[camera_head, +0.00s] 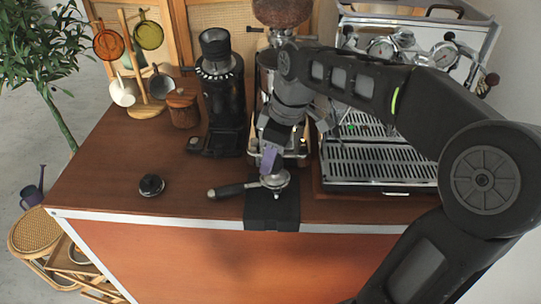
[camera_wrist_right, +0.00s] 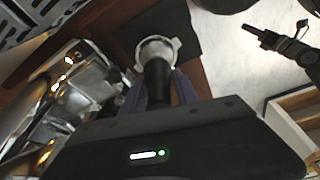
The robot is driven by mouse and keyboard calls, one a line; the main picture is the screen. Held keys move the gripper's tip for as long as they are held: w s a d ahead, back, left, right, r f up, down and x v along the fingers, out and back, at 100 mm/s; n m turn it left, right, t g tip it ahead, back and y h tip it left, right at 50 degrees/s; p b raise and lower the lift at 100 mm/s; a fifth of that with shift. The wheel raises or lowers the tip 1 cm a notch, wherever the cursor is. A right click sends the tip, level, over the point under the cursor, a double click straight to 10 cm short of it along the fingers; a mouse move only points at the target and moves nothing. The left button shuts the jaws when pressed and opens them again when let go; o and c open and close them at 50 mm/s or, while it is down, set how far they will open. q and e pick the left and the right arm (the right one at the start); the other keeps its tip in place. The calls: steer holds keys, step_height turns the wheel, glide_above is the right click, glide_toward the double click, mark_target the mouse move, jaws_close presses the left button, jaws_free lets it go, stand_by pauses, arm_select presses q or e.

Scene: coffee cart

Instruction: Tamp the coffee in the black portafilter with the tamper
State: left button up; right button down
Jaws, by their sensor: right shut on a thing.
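The black portafilter (camera_head: 232,189) rests on the black tamping stand (camera_head: 272,212) at the front edge of the counter, its dark handle pointing left. Its metal head with side lugs also shows in the right wrist view (camera_wrist_right: 173,43). My right gripper (camera_head: 269,163) is above the metal head, with purple fingers shut on the tamper. In the right wrist view the tamper's black handle (camera_wrist_right: 157,84) stands between the fingers, lined up over the basket. The coffee is hidden, and I cannot tell how hard the tamper presses. My left gripper is not in view.
A black round object (camera_head: 151,185) lies left on the counter. A black grinder (camera_head: 221,95) stands behind, with a wooden canister (camera_head: 183,109) and cup rack (camera_head: 150,108) left of it. The espresso machine (camera_head: 377,165) is at right. The front left counter is mostly clear.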

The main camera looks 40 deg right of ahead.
stand_by(0.3)
steer(key=shift+r+p, duration=1.2)
steer(key=shift+r, duration=0.25)
step_height(320, 180, up, 5)
steer(key=p, duration=0.4)
